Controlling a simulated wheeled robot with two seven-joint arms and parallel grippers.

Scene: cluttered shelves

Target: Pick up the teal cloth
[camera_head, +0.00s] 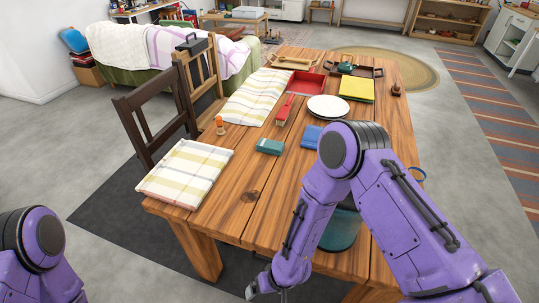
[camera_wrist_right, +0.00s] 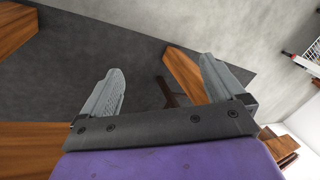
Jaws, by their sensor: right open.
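A small teal folded item (camera_head: 270,146), which looks like the teal cloth, lies on the wooden table (camera_head: 255,185) near its middle in the head view. It is right of the yellow-checked cloth in front. My right gripper (camera_wrist_right: 164,88) is open and empty in the right wrist view, with floor and wooden table legs beyond its fingers. In the head view my right arm reaches down to the table's near side, and its gripper is mostly cut off at the bottom edge, well below the teal item. My left arm shows at the lower left; its gripper is out of view.
A blue item (camera_head: 311,136), a red brush-like thing (camera_head: 284,110) and a white plate (camera_head: 328,107) lie near the teal item. A checked cloth (camera_head: 186,172) covers the front left corner. A teal pot (camera_head: 341,230) is partly behind my right arm. Chairs (camera_head: 153,112) stand left.

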